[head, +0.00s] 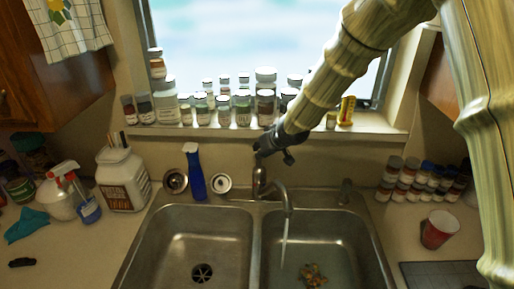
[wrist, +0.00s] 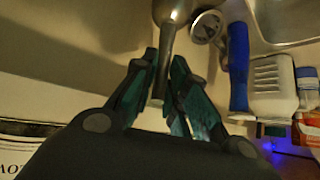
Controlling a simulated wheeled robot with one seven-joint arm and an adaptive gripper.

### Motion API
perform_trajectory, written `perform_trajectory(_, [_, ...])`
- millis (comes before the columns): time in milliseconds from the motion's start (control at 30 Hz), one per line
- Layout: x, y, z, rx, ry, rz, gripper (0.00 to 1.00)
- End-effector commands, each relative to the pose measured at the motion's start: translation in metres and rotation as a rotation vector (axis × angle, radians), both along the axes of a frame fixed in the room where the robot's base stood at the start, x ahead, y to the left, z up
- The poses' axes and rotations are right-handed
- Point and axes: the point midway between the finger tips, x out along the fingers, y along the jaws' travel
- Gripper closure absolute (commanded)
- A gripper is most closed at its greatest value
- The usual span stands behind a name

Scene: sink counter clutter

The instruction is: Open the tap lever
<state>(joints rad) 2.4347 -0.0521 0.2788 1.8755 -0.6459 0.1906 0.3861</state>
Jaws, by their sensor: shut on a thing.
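The metal tap (head: 261,183) stands behind the divider of the double sink, with its curved spout over the right basin. A thin pale streak, like running water, hangs below the spout. My gripper (head: 268,148) is at the top of the tap, coming down from the upper right. In the wrist view, the grey tap lever (wrist: 162,72) lies between the two dark teal fingers of my gripper (wrist: 164,78), which are shut on it. The lever's far end runs up to the rounded tap body (wrist: 178,9). The head view hides most of the lever behind the gripper.
A blue spray bottle (head: 195,174) stands left of the tap, by a round metal strainer (head: 221,183). A white jug (head: 123,180) is further left. Jars line the windowsill (head: 350,130). Small jars and a red cup (head: 437,230) are at right. Food scraps (head: 313,274) lie in the right basin.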

Motion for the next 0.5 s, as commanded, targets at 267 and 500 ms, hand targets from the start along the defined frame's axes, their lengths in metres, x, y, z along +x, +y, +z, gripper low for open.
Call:
perform_trajectory(267, [0.0005,-0.0008,0.0,0.0,-0.001,-0.001,0.84])
perform_trajectory(500, [0.0003,-0.0007,0.0,0.0,-0.001,-0.001,0.65])
